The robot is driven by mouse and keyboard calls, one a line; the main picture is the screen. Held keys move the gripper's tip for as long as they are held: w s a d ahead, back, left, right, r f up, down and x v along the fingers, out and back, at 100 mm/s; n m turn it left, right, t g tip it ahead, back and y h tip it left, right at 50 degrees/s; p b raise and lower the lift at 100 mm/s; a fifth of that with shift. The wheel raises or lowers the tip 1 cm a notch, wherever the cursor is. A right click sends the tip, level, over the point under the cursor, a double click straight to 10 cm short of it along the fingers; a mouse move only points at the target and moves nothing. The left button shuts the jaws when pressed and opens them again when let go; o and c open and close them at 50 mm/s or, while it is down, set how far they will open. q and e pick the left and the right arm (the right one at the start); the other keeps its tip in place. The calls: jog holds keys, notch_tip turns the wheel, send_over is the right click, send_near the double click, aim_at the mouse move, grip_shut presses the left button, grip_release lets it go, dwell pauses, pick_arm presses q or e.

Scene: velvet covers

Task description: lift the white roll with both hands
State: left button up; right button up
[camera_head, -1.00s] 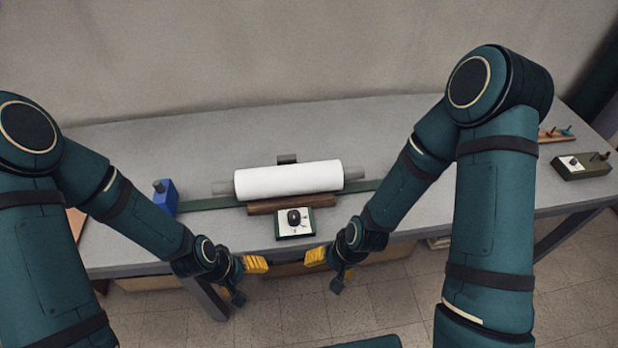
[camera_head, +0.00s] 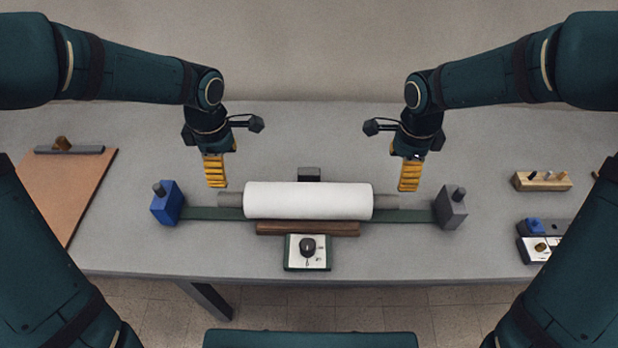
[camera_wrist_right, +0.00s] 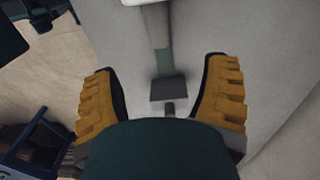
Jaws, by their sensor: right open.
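The white roll (camera_head: 308,201) lies level across the middle of the table, with a thin grey shaft end (camera_head: 231,200) sticking out on each side. My left gripper (camera_head: 216,184) points down above the left shaft end, apart from the white part; its fingers overlap, so its opening is hidden. My right gripper (camera_head: 409,188) points down by the right shaft end. In the right wrist view its yellow fingers (camera_wrist_right: 163,75) are spread with nothing gripped. The right shaft end (camera_wrist_right: 156,25) shows ahead between them, and a sliver of the roll (camera_wrist_right: 143,2) shows at the top edge.
A blue block (camera_head: 167,204) and a grey block (camera_head: 451,208) stand at the ends of a green strip (camera_head: 205,213). A brown bar (camera_head: 307,229) and a dial box (camera_head: 307,252) sit in front of the roll. A clipboard (camera_head: 66,185) lies left; a wooden peg block (camera_head: 542,181) is right.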

aim_at(234, 195)
pick_arm(q)
jog(key=shift+r, duration=0.3)
pick_arm(e)
jog(key=shift+r, duration=0.3)
pick_arm(q)
jog(key=shift+s, duration=0.2)
pick_arm(e)
jog(key=shift+s, duration=0.2)
pick_arm(q)
notch_tip(234, 195, down, 14)
jog(key=shift+r, duration=0.1)
pick_arm(e)
notch_tip(234, 195, down, 14)
jog(key=shift+r, duration=0.1)
pick_arm(q)
grip_shut()
pick_arm(e)
jog(key=shift+w, duration=0.1)
grip_shut()
